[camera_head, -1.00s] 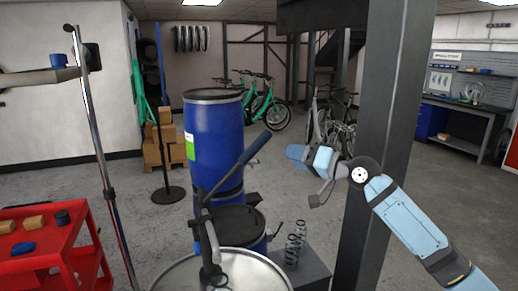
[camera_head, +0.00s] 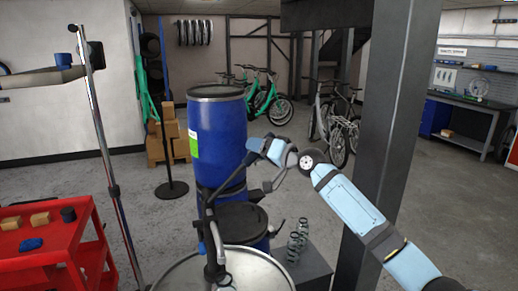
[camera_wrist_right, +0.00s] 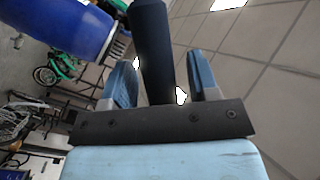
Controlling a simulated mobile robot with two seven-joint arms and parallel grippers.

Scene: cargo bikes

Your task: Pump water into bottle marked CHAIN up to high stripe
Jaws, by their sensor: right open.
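The hand pump (camera_head: 213,245) stands at a steel drum, its dark lever (camera_head: 228,182) rising to the right. My right gripper (camera_head: 258,148) is at the lever's upper end. In the right wrist view the dark lever grip (camera_wrist_right: 152,50) lies between my two open blue fingers, with gaps showing beside it. Two small, upright, see-through, coil-like items (camera_head: 298,242) stand on a grey box (camera_head: 310,268); they may be bottles. I cannot read a CHAIN mark or make out a high stripe. My left gripper is out of view.
A blue drum (camera_head: 215,130) stands behind the pump. A grey pillar (camera_head: 390,120) rises close behind my right arm. A red cart (camera_head: 45,240) and a stand pole (camera_head: 105,150) are at left. Bicycles (camera_head: 262,95) are at the back.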

